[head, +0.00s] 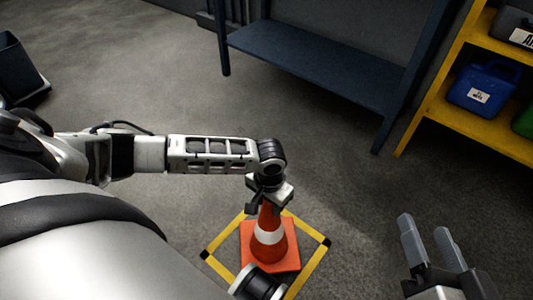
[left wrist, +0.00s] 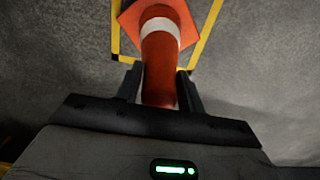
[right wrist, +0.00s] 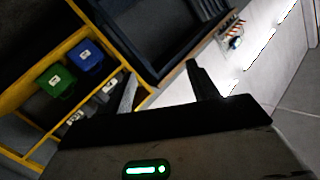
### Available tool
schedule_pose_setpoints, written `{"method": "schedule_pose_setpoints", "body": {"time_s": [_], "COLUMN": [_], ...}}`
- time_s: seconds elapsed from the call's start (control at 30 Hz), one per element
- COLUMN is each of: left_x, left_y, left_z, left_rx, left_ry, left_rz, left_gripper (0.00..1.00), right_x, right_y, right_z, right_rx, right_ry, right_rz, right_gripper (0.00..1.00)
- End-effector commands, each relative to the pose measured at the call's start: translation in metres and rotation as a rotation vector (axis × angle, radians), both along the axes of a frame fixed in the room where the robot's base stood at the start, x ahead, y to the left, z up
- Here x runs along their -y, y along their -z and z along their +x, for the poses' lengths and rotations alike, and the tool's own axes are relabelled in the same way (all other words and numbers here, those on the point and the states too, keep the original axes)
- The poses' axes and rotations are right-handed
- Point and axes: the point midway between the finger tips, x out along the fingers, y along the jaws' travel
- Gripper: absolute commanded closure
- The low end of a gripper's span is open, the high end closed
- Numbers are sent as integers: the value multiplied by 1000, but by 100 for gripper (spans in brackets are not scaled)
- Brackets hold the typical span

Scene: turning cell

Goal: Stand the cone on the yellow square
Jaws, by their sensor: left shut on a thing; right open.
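The orange cone (head: 283,256) with a white band is upright within the yellow square (head: 316,263), a taped outline with black corners on the floor. I cannot tell whether its base touches the floor. My left gripper (head: 267,197) is shut on the upper part of the cone. In the left wrist view the cone (left wrist: 160,60) runs between the fingers of the left gripper (left wrist: 160,88), its base over part of the yellow tape (left wrist: 205,35). My right gripper (head: 428,243) is open and empty, to the right of the square; it also shows in the right wrist view (right wrist: 162,85).
A dark blue bench (head: 320,65) stands behind. A dark container (head: 20,75) stands at the far left. The floor around the square is mostly clear.

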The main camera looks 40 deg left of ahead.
Motion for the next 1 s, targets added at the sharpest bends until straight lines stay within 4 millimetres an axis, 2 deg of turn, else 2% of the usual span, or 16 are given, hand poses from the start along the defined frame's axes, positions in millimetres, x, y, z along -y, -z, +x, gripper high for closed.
{"method": "schedule_pose_setpoints", "body": {"time_s": [0.07, 0.27, 0.43, 0.67, 0.7, 0.77, 1.0], "left_x": [-6, -5, -5, -5, -5, -5, -6], "left_y": [9, 36, 36, 38, 40, 40, 40], "left_z": [-2, -1, -1, -1, -2, -2, -2], "left_rx": [1, 2, 2, 2, -1, -1, -1], "left_ry": [-2, -1, -1, -1, -1, -1, 0], "left_rz": [3, 0, 1, 1, 2, 2, 2], "left_gripper": [100, 100, 100, 100, 56, 40, 40], "right_x": [-1, -4, -4, -4, -4, -4, -4], "right_y": [2, 1, -9, -9, -9, -9, -7], "right_z": [0, 0, -1, -1, -1, -1, 0], "right_rx": [3, 9, 20, 22, 22, 21, 19], "right_ry": [-2, -11, -13, -13, -13, -12, -13], "right_rz": [19, 91, 113, 110, 110, 110, 107], "right_gripper": [42, 42, 42, 42, 42, 42, 42]}}
